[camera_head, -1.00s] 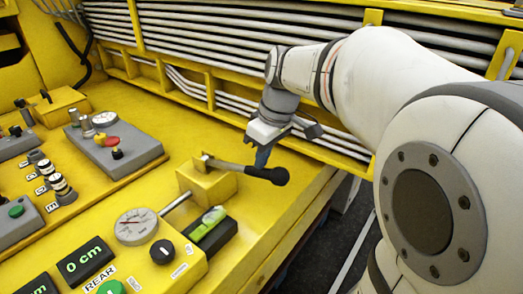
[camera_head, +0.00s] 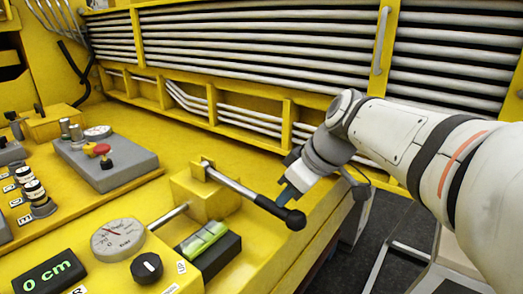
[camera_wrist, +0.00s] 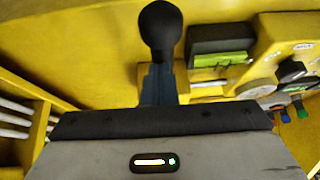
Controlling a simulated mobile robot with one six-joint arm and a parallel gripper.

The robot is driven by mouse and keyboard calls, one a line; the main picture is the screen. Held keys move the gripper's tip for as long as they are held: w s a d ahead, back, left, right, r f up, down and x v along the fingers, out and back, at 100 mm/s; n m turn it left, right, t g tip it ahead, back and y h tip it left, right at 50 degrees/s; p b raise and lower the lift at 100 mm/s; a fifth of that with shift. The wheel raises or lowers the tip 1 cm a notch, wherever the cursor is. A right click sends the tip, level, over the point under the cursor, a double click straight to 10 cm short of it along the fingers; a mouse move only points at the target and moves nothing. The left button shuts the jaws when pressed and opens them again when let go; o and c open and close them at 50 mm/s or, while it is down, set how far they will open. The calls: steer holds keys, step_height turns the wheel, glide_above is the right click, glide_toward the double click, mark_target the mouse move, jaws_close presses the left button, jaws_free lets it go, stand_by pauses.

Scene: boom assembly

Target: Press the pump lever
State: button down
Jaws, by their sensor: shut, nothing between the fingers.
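The pump lever (camera_head: 240,188) is a metal rod with a black round-ended grip (camera_head: 290,216). It rises from a yellow block (camera_head: 205,197) on the yellow bench and points right, toward the bench edge. My gripper (camera_head: 286,196) is shut and empty, with its fingertips close behind the lever near the black grip. In the wrist view the black knob (camera_wrist: 160,30) stands just past my blue-grey fingers (camera_wrist: 158,85). I cannot tell whether the fingers touch the lever.
A round gauge (camera_head: 118,239) and a black box with a green level (camera_head: 207,250) sit left of and before the lever. A grey panel with a red button (camera_head: 105,160) lies farther left. White pipes (camera_head: 260,50) line the back wall.

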steer(key=shift+s+f, duration=0.25)
steer(key=shift+f, duration=0.35)
steer(key=w+r+p+v, duration=0.1)
steer(key=p+v, duration=0.2)
steer(key=v, duration=1.1)
steer(key=shift+w+a+r+p, duration=0.15)
steer(key=shift+w+a+p, duration=0.1)
steer(key=shift+w+p, duration=0.1)
stand_by(0.5)
